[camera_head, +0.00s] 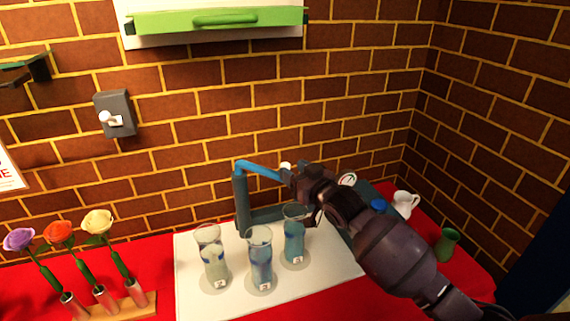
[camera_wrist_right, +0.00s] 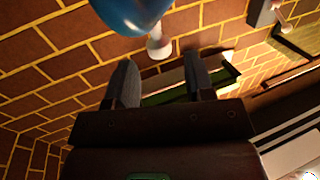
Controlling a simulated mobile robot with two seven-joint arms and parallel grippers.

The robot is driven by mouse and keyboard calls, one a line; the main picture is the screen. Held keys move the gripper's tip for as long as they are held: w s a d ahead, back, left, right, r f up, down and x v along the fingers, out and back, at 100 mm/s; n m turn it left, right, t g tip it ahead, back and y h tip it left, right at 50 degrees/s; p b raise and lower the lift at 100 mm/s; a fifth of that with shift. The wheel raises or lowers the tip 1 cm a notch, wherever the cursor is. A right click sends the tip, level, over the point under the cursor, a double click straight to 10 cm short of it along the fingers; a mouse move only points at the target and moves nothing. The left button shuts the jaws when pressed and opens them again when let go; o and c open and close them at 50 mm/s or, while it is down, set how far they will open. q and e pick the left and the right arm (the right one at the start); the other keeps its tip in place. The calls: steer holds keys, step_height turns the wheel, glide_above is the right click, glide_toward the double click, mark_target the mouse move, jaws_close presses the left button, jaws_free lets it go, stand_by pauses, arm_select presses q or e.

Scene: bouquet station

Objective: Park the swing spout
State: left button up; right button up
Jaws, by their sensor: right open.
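The swing spout (camera_head: 258,170) is a blue arm on a grey post (camera_head: 241,200), pointing right above the white mat. A white knob (camera_head: 285,166) shows near its far end, beside my right gripper (camera_head: 292,184). In the right wrist view, the blue spout part (camera_wrist_right: 130,14) and the white knob (camera_wrist_right: 159,46) lie just beyond the fingertips of my right gripper (camera_wrist_right: 160,75). Its two fingers are apart with nothing between them. The spout's tip is partly hidden behind the gripper in the head view. My left gripper is not in view.
Glass vases with bluish liquid (camera_head: 260,262) stand below on the white mat (camera_head: 194,295). Roses (camera_head: 58,232) stand in a holder at left. A white jug (camera_head: 404,203) and green cup (camera_head: 447,242) are at right. A grey wall switch (camera_head: 115,113) and green-handled panel (camera_head: 170,22) are above.

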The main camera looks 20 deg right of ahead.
mark_target(288, 166)
steer(key=shift+x, duration=2)
jaws_close()
